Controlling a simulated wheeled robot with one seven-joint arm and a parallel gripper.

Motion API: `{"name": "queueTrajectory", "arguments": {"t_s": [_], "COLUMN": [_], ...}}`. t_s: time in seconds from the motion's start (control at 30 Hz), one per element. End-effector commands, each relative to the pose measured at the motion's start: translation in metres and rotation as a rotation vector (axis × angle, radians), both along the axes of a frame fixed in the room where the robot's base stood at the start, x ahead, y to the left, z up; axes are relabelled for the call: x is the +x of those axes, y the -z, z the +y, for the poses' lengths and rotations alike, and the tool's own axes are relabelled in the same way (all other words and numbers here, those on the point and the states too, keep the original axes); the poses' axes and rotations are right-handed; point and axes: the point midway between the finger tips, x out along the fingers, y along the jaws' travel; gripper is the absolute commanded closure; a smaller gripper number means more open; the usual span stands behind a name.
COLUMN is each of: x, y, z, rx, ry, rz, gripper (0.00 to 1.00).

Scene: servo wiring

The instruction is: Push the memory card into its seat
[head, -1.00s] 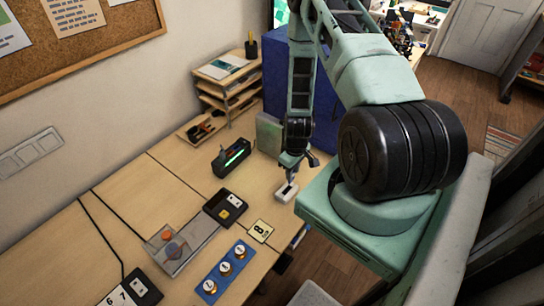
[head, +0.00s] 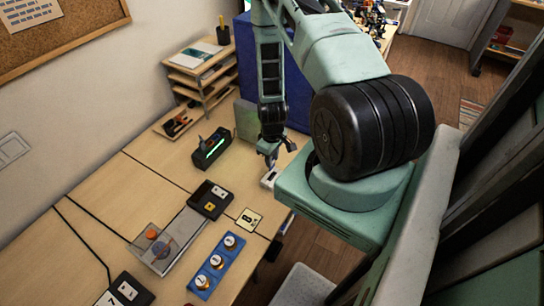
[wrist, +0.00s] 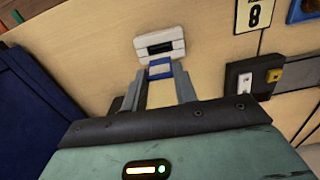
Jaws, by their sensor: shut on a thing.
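The memory card (wrist: 160,69) is blue with a pale middle and sits between my fingertips in the wrist view. My gripper (wrist: 160,82) is shut on it; in the head view my gripper (head: 271,158) is low over the table near its right edge. The white block with a dark slot (wrist: 160,33), seemingly the card's seat, lies just beyond the card in the wrist view. It also shows in the head view as a small white block (head: 268,179) below my gripper. The card's far edge is close to the slot; I cannot tell whether it has entered.
A black box with a green light (head: 211,148) stands left of my gripper. A black switch box (head: 209,200), a plate marked 8 (head: 249,218) and a blue panel with several round knobs (head: 216,265) lie nearer. A blue cabinet (head: 294,80) stands behind my arm.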

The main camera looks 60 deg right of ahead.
Motion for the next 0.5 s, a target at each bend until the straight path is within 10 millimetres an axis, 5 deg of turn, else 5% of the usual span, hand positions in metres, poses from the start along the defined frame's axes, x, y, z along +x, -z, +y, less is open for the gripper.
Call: {"name": "queueTrajectory", "arguments": {"t_s": [0.2, 0.5], "x": [0.000, 0.000], "y": [0.025, 0.037], "z": [0.000, 0.000], "rx": [0.000, 0.000], "ry": [0.000, 0.000], "rz": [0.000, 0.000], "gripper": [0.92, 0.92]}}
